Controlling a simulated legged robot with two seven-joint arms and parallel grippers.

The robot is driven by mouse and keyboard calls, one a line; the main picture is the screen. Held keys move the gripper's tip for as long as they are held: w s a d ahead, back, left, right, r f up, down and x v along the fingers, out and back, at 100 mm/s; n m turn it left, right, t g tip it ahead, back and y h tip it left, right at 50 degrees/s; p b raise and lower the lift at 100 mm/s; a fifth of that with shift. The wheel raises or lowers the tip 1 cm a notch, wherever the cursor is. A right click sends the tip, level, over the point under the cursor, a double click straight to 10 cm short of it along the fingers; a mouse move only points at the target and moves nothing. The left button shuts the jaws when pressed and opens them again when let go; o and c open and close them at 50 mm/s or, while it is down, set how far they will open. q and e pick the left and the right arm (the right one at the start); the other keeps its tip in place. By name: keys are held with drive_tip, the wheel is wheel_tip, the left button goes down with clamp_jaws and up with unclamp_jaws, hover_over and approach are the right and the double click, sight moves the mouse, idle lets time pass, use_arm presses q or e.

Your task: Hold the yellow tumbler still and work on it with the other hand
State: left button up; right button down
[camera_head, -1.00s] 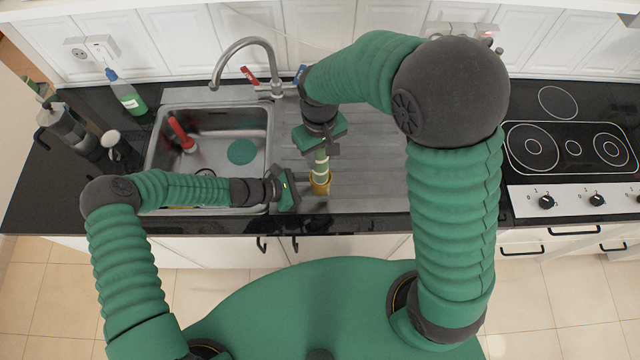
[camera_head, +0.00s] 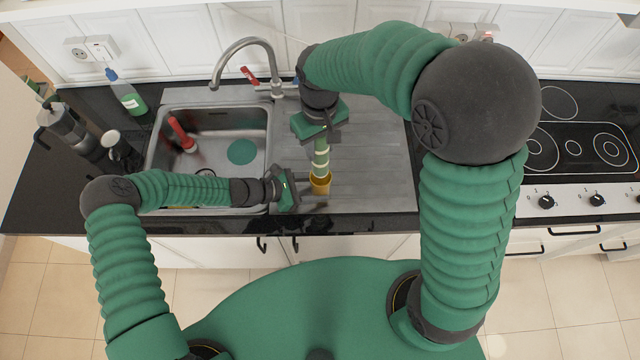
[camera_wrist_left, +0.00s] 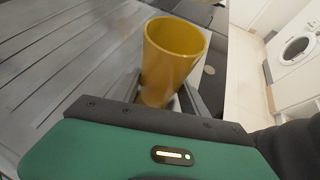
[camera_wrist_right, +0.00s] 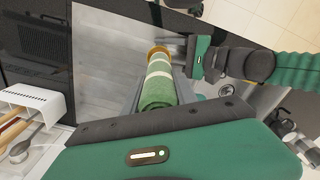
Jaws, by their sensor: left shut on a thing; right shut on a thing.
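The yellow tumbler (camera_head: 320,187) is upright at the front of the steel drainboard. My left gripper (camera_head: 308,182) is shut on it from the left. In the left wrist view the tumbler (camera_wrist_left: 168,65) sits between the fingers, and no tool shows in its mouth. My right gripper (camera_head: 321,137) is shut on a green cylinder with pale bands (camera_head: 321,156), which points down over the tumbler. In the right wrist view the green cylinder (camera_wrist_right: 160,85) runs towards the tumbler's rim (camera_wrist_right: 157,50) and hides most of its mouth.
The steel sink (camera_head: 212,155) lies left of the tumbler, with a red-handled item (camera_head: 181,133) in it. The faucet (camera_head: 245,55) stands behind. A green bottle (camera_head: 128,97) and a moka pot (camera_head: 65,128) are at the left. The drainboard (camera_head: 380,170) is clear to the right, before the cooktop (camera_head: 570,147).

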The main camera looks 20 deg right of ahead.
use_arm(q)
drive_tip(key=shift+a+f, duration=0.1)
drive_tip(key=o, duration=1.4)
drive_tip(key=v, duration=1.2)
